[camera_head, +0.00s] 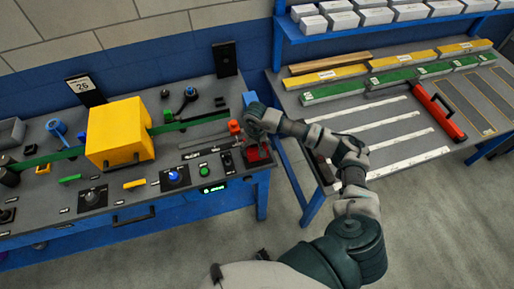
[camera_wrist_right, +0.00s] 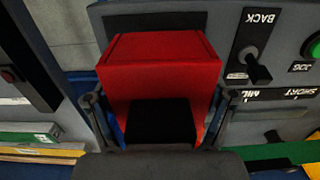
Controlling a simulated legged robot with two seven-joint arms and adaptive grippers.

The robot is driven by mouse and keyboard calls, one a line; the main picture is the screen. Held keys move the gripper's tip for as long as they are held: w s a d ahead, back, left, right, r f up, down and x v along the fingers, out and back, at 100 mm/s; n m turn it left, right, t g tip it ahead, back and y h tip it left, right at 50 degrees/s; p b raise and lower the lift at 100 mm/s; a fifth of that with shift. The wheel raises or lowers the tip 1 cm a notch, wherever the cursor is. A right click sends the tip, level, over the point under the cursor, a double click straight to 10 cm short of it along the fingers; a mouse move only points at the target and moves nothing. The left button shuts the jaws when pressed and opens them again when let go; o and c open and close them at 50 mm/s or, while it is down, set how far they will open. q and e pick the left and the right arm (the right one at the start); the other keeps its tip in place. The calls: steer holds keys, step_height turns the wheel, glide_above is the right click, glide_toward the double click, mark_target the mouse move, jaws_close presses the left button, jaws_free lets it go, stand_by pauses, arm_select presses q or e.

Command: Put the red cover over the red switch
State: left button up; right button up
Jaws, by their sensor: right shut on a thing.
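The red cover (camera_head: 258,156) is at the right end of the control panel in the head view. In the right wrist view the red cover (camera_wrist_right: 160,62) is a large red box filling the middle, with a dark block in front of its lower part. My right gripper (camera_wrist_right: 158,105) has a finger at each side of the cover and is shut on it. In the head view my right gripper (camera_head: 252,138) is just above and behind the cover. The red switch cannot be made out; the cover or the gripper may hide it. My left gripper is not in view.
A black BACK switch (camera_wrist_right: 252,62) and a green button (camera_wrist_right: 314,48) sit beside the cover. A yellow box (camera_head: 118,135) and a blue knob (camera_head: 174,177) stand further left on the panel.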

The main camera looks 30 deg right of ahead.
steer(key=shift+a+f+b, duration=0.35)
steer(key=shift+f+b, duration=0.05)
steer(key=shift+f, duration=0.05)
steer(key=shift+f+b, duration=0.4)
steer(key=shift+f, duration=0.1)
steer(key=shift+d+f+b, duration=0.25)
steer(key=shift+f+b, duration=0.05)
steer(key=shift+f, duration=0.15)
steer(key=shift+d+f, duration=0.1)
steer(key=shift+d, duration=0.1)
steer(key=o, duration=1)
steer(key=shift+a, duration=0.15)
steer(key=shift+c, duration=0.2)
steer(key=shift+o, duration=0.5)
steer(key=shift+a, duration=0.3)
steer(key=shift+d, duration=0.3)
